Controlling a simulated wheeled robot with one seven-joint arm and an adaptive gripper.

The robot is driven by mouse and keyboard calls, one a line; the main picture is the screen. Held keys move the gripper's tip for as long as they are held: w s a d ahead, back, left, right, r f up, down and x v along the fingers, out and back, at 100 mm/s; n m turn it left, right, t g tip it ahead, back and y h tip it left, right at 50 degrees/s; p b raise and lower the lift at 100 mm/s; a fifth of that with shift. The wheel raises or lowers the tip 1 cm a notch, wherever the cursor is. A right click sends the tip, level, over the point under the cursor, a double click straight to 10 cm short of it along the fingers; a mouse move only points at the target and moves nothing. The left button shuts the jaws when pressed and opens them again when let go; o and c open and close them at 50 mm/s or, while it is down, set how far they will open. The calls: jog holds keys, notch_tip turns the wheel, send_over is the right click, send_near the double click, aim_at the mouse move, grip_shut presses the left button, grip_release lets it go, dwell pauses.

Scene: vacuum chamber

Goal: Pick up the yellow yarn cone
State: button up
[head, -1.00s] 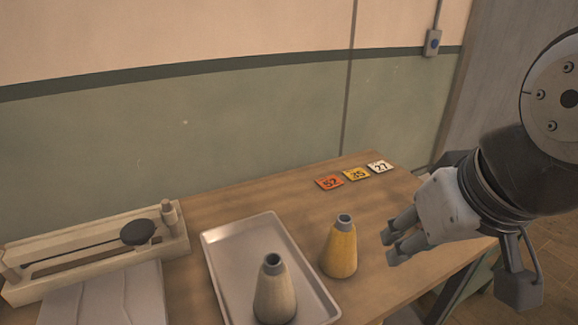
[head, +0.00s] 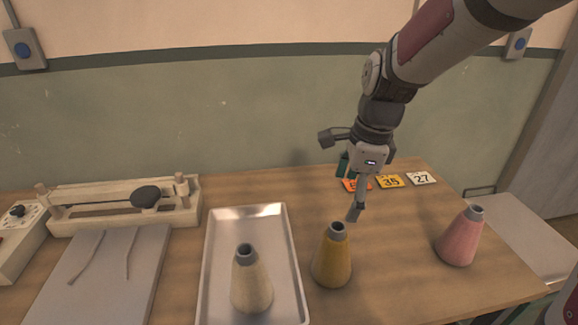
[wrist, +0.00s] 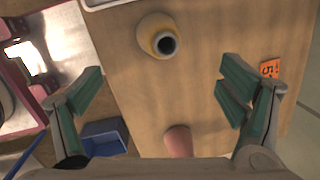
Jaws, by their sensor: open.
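The yellow yarn cone (head: 332,262) stands upright on the wooden table, just right of the metal tray. In the wrist view the yellow cone (wrist: 152,32) shows from above at the top, ahead of the fingers and apart from them. My gripper (head: 350,188) is open and empty, above the table behind and slightly right of the cone.
A cream cone (head: 251,285) stands on the metal tray (head: 221,240). A pink cone (head: 460,240) stands at the right. Number cards, including 35 (head: 390,181) and 27 (head: 421,178), lie at the back. A wooden device (head: 70,213) and grey sheet (head: 110,275) are at left.

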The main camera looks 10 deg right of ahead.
aim_at(336, 225)
jog(key=w+f+m, duration=0.1)
jog(key=f, duration=0.3)
jog(key=w+f+m, duration=0.1)
jog(key=f, duration=0.3)
jog(key=w+f+m, duration=0.1)
jog(key=f+m, duration=0.1)
jog(key=f, duration=0.2)
jog(key=shift+w+a+f+g, duration=0.15)
jog(key=shift+f+g, duration=0.15)
jog(key=shift+f, duration=0.1)
jog(key=f, duration=0.2)
jog(key=f+p, duration=0.1)
jog(key=f, duration=0.1)
jog(key=shift+s+a, duration=0.1)
jog(key=shift+s, duration=0.3)
jog(key=shift+w+f, duration=0.1)
jog(key=shift+f, duration=0.55)
jog(key=c, duration=2)
